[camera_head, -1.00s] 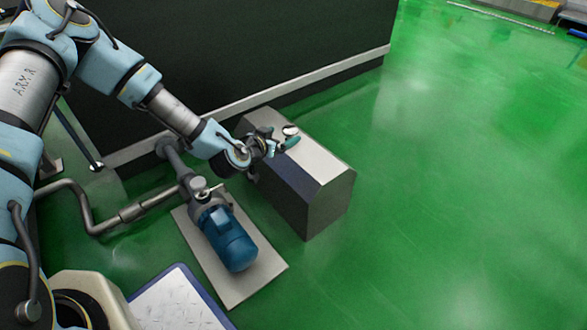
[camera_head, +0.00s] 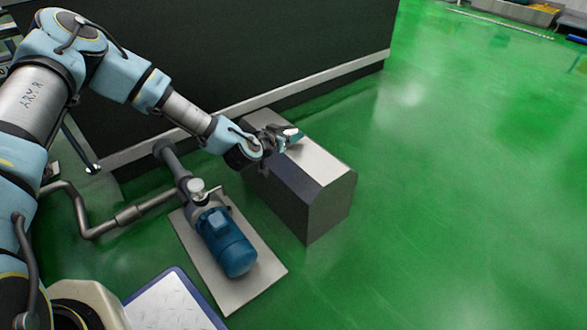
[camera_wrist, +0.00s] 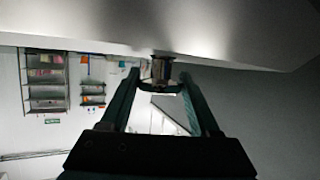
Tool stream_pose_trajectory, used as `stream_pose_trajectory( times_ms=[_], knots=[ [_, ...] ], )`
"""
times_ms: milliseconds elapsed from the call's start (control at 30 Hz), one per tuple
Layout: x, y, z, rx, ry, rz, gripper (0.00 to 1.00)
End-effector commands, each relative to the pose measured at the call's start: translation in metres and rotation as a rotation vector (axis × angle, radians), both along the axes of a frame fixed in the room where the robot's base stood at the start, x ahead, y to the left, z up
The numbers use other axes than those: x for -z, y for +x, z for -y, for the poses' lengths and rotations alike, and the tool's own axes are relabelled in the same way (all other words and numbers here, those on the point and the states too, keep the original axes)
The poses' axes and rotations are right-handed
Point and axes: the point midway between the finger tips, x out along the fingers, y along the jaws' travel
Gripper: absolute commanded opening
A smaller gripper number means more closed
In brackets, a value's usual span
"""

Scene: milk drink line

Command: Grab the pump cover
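A small shiny metal piece, which looks like the pump cover (camera_wrist: 163,67), stands on the flat top of a grey box. In the head view it shows as a small pale piece (camera_head: 291,131) at the box's far end, partly hidden by my gripper. My gripper (camera_head: 287,139) is low over the box top and reaches it from the left. In the wrist view my gripper (camera_wrist: 161,82) has its two fingers apart, with the metal piece between or just beyond the tips. Whether either finger touches it cannot be told.
The grey box (camera_head: 322,167) stands on a green floor beside a dark wall (camera_head: 240,50). A blue pump motor (camera_head: 226,242) on a pale base plate (camera_head: 250,283), with pipes (camera_head: 130,214), lies left of the box. The floor to the right is clear.

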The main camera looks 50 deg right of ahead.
Motion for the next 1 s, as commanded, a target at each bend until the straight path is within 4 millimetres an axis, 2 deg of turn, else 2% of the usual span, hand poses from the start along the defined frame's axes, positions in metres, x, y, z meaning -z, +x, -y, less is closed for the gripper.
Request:
stream_pose_trajectory(
  times_ms=[67, 533, 1000],
  knots=[
    [0.0, 0.0001, -0.0001, 0.0, 0.0, 0.0, 0.52],
    [0.0, -0.0001, -0.0002, 0.0, 0.0, 0.0, 0.0],
    [-0.0022, 0.0002, 0.0009, 0.0, -0.004, 0.002, 0.0]
  ],
)
